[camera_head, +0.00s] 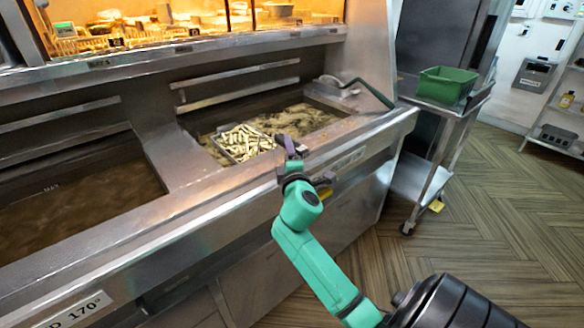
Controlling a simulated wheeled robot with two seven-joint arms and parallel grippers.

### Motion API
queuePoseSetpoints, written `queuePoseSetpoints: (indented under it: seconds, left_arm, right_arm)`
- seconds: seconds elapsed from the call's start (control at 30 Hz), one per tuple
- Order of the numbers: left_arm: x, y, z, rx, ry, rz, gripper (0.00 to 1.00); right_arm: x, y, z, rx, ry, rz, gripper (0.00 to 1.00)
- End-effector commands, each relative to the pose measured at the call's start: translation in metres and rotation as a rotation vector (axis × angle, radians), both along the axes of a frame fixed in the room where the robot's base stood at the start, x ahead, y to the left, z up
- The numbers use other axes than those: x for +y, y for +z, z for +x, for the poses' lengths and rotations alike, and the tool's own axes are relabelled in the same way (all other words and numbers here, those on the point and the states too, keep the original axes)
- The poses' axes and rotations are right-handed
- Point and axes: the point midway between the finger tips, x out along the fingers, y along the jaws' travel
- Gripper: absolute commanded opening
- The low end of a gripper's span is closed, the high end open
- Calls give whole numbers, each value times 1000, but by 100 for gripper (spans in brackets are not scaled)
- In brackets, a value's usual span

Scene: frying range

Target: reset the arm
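My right arm, green and black, comes in from the lower right. Its gripper (289,146) is at the front rim of the fryer, just right of a wire basket. The fingers are small and dark here, and I cannot tell whether they are apart or closed on anything. The basket (216,146) is full of pale fries (244,142) and sits in the right oil vat. Its handle is not clearly visible near the gripper. My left arm and gripper are not in view.
The steel fryer (150,235) has a second oil vat (75,210) at left. A lit food display (190,22) runs behind it. A steel cart (445,112) with a green bin (446,84) stands at right. Open wooden floor (490,210) lies at right; a shelf (558,110) is beyond.

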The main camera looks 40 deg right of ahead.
Motion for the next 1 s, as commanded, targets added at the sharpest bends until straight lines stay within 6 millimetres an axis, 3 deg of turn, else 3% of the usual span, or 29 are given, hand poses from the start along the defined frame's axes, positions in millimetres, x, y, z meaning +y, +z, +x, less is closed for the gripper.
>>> queuePoseSetpoints:
  seconds: [0.3, 0.43, 0.7, 0.77, 0.87, 1.0]
  left_arm:
    - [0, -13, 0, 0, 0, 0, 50]
    - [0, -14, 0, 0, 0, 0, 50]
    - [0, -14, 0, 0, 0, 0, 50]
    - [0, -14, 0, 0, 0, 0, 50]
    - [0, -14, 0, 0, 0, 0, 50]
    - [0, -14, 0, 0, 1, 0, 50]
  right_arm:
    - [43, -2, -66, -1, 1, 1, 65]
    - [49, 0, -76, -1, 0, -1, 65]
    - [50, -3, -78, 1, -2, 22, 65]
    - [49, -17, -82, 16, -10, 110, 65]
    - [54, -71, -97, 83, -50, 408, 65]
    - [85, -151, -131, 239, -150, 842, 65]
